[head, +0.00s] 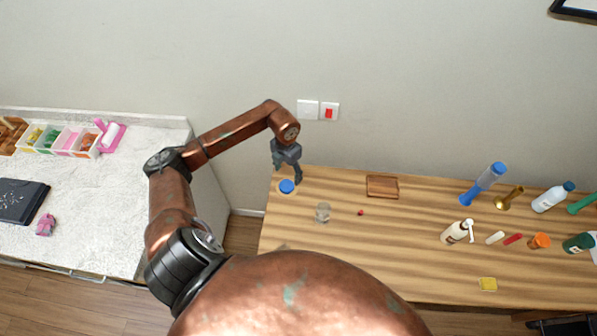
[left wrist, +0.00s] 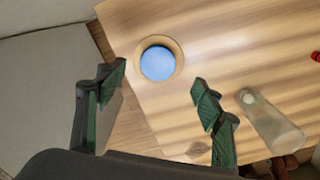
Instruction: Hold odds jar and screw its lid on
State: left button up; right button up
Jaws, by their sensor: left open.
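The round blue lid (head: 287,186) lies near the back left corner of the wooden table. In the left wrist view the lid (left wrist: 158,62) is ringed by a tan rim. A clear jar (head: 322,212), which looks open at the top, stands to its right and nearer the front; it also shows in the left wrist view (left wrist: 273,125). My left gripper (head: 287,174) points down just above the lid. In the left wrist view its fingers (left wrist: 157,84) are spread and empty, apart from the lid. My right gripper is not in view.
A small red piece (head: 361,212) lies right of the jar, and a brown tray (head: 382,187) is behind it. A white counter (head: 100,190) is at left, across a gap.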

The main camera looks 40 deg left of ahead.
aim_at(287, 184)
pick_arm(q)
jog(key=shift+w, duration=0.3)
jog(key=shift+s+r, duration=0.15)
jog(key=shift+r, duration=0.05)
jog(key=shift+f, duration=1.35)
jog(key=shift+s+f, duration=0.15)
jog(key=shift+f, duration=0.15)
jog(key=f, duration=0.3)
jog(key=shift+s+f+p, duration=0.2)
jog(key=shift+f+p, duration=0.1)
jog(key=shift+p, duration=0.1)
jog(key=shift+a+f, duration=0.1)
jog(key=shift+f, duration=0.4)
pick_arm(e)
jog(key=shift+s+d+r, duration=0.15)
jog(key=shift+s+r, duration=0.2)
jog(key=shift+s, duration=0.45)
